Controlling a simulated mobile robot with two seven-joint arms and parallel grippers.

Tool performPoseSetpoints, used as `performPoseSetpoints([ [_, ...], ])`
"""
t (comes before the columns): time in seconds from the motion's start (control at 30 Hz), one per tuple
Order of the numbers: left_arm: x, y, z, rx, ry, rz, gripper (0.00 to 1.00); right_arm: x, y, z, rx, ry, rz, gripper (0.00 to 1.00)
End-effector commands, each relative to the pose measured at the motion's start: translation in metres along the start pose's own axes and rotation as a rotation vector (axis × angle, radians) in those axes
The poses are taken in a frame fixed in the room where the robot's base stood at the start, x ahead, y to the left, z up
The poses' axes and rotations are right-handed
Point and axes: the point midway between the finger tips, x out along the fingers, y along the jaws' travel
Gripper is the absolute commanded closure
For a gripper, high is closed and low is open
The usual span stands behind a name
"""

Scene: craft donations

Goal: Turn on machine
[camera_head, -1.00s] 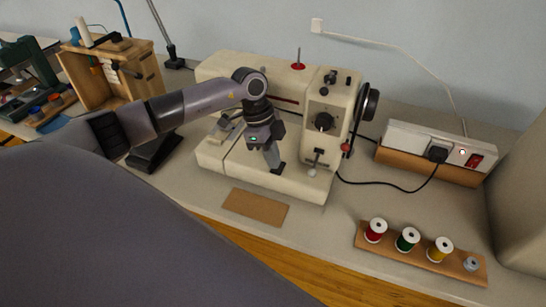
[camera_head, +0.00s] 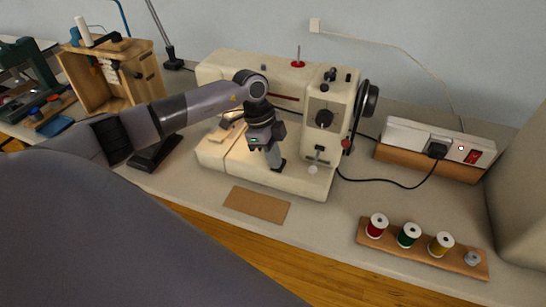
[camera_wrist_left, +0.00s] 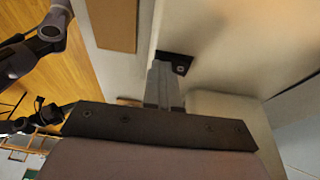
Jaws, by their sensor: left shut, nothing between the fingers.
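The cream sewing machine (camera_head: 225,75) stands on the bench against the wall. Its head (camera_head: 322,135) carries a dark dial, with a handwheel (camera_head: 369,100) on the right end. My left gripper (camera_head: 278,164) is shut and empty, low over the machine's bed in front of its arm and left of the needle area. In the left wrist view, the shut fingers (camera_wrist_left: 176,66) point at pale surfaces; contact cannot be told. The power strip (camera_head: 408,134) on the right holds a black plug, a small light and a red switch (camera_head: 473,157). My right gripper does not clearly show.
A brown pad (camera_head: 257,205) lies in front of the machine. A wooden rack (camera_head: 420,250) with thread spools stands at front right. A black cord (camera_head: 390,184) crosses the bench to the strip. A wooden box (camera_head: 105,90) stands left.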

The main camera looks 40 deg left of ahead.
Motion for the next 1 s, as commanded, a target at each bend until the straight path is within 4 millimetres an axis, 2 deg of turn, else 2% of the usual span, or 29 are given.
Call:
performPoseSetpoints([
  [0.4, -0.006, -0.016, -0.002, 0.000, 0.001, -0.005, 1.00, 0.001, 0.000, -0.002, -0.001, 0.006, 0.000, 1.00],
  [0.73, -0.011, -0.019, -0.002, -0.001, 0.004, -0.017, 1.00, 0.000, 0.000, -0.003, 0.000, 0.006, 0.000, 1.00],
  [1.0, -0.033, -0.022, 0.007, -0.003, 0.001, -0.018, 1.00, -0.009, 0.000, -0.015, 0.000, 0.005, 0.000, 1.00],
])
